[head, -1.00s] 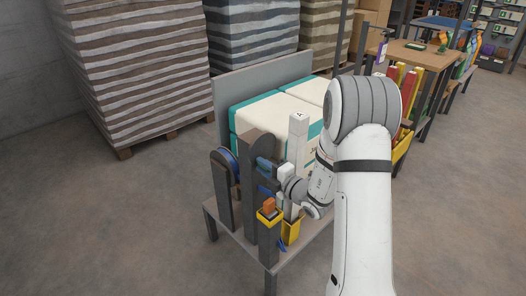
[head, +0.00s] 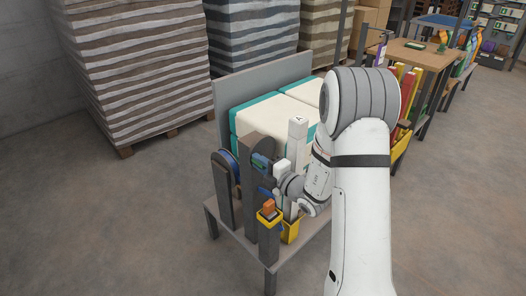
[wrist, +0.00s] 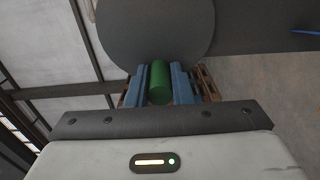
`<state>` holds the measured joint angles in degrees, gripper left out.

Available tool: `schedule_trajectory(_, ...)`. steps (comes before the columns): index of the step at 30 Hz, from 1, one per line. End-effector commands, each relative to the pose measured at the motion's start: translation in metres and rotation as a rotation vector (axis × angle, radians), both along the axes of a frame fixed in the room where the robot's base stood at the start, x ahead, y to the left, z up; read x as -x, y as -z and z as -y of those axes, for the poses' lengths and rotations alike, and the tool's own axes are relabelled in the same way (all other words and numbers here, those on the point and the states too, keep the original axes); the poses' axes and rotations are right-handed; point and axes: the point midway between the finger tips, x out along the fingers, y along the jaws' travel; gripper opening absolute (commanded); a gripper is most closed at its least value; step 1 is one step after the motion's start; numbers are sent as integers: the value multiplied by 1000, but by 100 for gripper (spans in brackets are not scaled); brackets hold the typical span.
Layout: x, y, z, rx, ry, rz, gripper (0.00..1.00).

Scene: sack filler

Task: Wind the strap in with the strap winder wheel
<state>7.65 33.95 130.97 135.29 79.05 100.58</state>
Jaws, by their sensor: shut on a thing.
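The strap winder wheel is a dark grey disc (head: 250,146) on an upright dark post at the front of a grey stand. It fills the top of the wrist view as a large grey disc (wrist: 155,28). A green handle (wrist: 159,82) sticks out from the wheel. My gripper (wrist: 159,88) has its blue fingers on either side of the handle and is shut on it. In the head view my gripper (head: 262,163) is at the wheel's face, with a bit of green between the fingers. The blue strap roll (head: 230,163) is partly hidden behind a second post.
Cream and teal sacks (head: 262,117) lie on the stand behind the wheel. A white post marked A (head: 297,140) stands close right of my gripper. A yellow holder with an orange item (head: 268,208) is just below. Open floor lies to the left.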

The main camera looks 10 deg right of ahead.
Motion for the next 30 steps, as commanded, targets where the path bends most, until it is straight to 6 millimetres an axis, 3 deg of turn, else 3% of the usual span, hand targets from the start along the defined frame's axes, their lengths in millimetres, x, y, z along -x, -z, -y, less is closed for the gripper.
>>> schedule_trajectory(1, -2, -10, -3, 0, -7, 17, 5)
schedule_trajectory(10, -2, -9, -2, -1, -6, 15, 5)
schedule_trajectory(19, -6, -30, 3, 0, -4, 16, 5)
schedule_trajectory(30, -7, -30, 4, -1, -5, 15, 5)
